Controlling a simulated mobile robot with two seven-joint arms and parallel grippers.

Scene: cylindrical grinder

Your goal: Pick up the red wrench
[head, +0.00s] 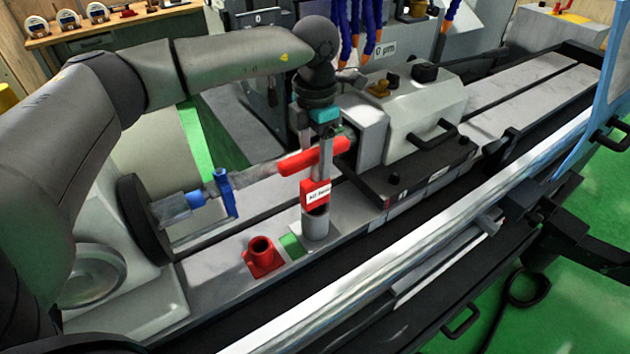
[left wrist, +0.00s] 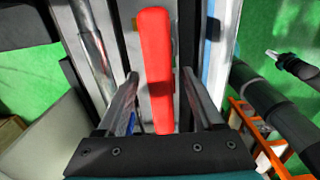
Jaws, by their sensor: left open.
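A long red bar (head: 313,158), which I take to be the red wrench, shows near the grinder's middle in the head view. In the left wrist view the red wrench (left wrist: 155,60) runs lengthwise between the two fingers, with a visible gap on each side. My left gripper (head: 320,143) points down at it, teal band above the fingers. Its fingers also show in the left wrist view (left wrist: 159,75), open and apart. My right gripper is not recognisable.
A red tag (head: 316,193) and a grey cylinder (head: 315,226) stand below the gripper. A red holder with a hole (head: 263,256) sits on the grinder table (head: 215,290). A blue clamp (head: 225,193) is left, a grey headstock (head: 415,105) right. A shiny rail (head: 430,240) runs along the front.

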